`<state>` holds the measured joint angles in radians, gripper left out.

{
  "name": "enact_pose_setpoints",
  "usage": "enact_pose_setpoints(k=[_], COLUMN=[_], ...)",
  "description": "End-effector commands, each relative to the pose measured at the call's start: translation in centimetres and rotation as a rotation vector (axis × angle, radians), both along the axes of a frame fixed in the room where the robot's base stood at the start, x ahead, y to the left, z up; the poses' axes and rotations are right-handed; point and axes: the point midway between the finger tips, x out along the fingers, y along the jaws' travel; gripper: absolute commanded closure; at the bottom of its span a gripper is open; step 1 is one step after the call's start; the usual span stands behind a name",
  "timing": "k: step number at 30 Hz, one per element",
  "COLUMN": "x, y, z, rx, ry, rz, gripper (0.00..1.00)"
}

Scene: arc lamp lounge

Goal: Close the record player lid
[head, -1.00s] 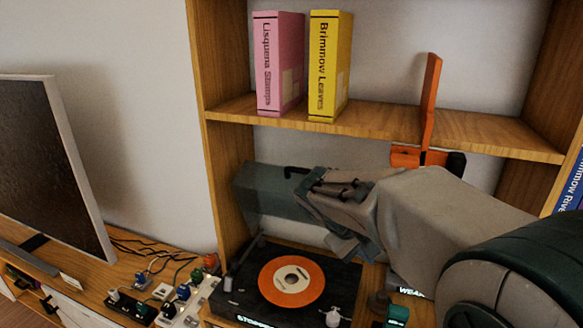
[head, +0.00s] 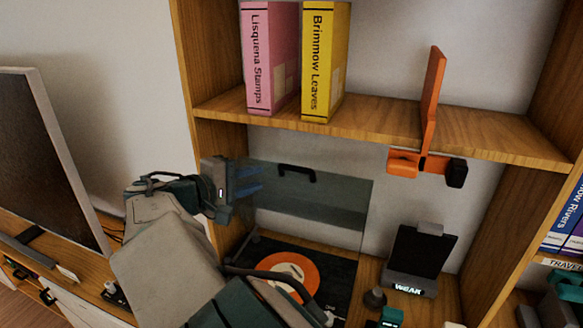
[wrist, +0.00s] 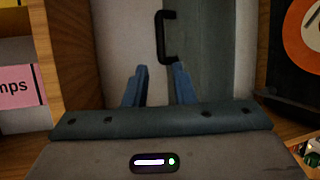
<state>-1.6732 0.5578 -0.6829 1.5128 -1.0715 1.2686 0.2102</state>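The record player (head: 338,270) is a black deck with an orange record (head: 296,268) on it, in the lower shelf bay. Its see-through grey lid (head: 325,205) stands raised at the back, with a black handle (head: 297,170) near its top edge. My gripper (head: 258,180) is at the lid's left side in the head view, its blue fingers pointing right toward the lid. In the wrist view the fingers (wrist: 161,78) are apart with nothing between them. The handle (wrist: 168,38) lies beyond the fingertips, not held. My arm hides the deck's front left part.
A shelf board (head: 370,126) runs above the lid, carrying a pink binder (head: 270,60) and a yellow binder (head: 325,62). An orange bracket (head: 429,165) hangs at its edge. A black stand (head: 416,260) is right of the deck. A television (head: 45,150) is at left.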

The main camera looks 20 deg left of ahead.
Motion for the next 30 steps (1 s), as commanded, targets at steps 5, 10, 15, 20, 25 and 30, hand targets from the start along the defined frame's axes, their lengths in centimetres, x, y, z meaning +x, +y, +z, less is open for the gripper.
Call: enact_pose_setpoints(k=[5,10,15,20,25,30], x=[3.4,6.7,9.2,10.5,10.8,10.8], y=[-1.6,-3.0,-4.1,-4.7,-4.8,-4.8], z=[-0.7,-1.5,-2.2,-2.6,-2.8,-2.8], rx=[-0.002,-0.002,0.0,0.0,0.0,0.001], ry=[0.001,0.002,0.003,0.003,0.003,0.002], rz=[-0.005,-0.006,-0.005,-0.005,-0.005,-0.005], gripper=[0.77,0.77,0.77,0.77,0.77,0.77])
